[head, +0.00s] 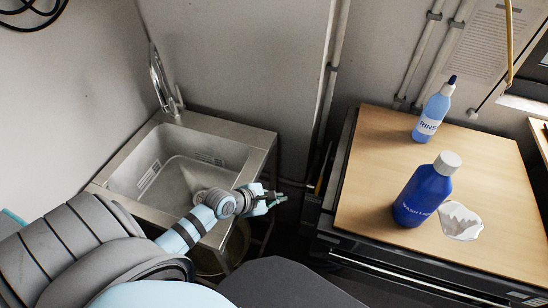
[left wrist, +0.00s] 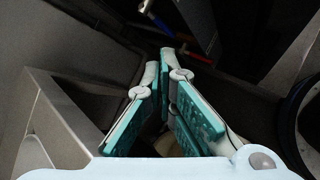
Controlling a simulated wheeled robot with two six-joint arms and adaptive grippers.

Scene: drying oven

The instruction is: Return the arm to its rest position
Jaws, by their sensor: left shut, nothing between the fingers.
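My left arm comes in from the lower left of the head view. Its gripper (head: 278,198) is over the front right corner of the steel sink (head: 196,151), pointing right toward the gap before the wooden-topped bench. In the left wrist view the two teal-padded fingers (left wrist: 172,62) converge at their tips with nothing between them. The gripper is shut and touches no object that I can see. My right gripper is in neither view.
On the wooden bench top (head: 480,190) stand a dark blue bottle (head: 422,193) and a light blue rinse bottle (head: 433,112). A white patch (head: 459,221) lies beside the dark bottle. A tap (head: 162,85) rises behind the sink.

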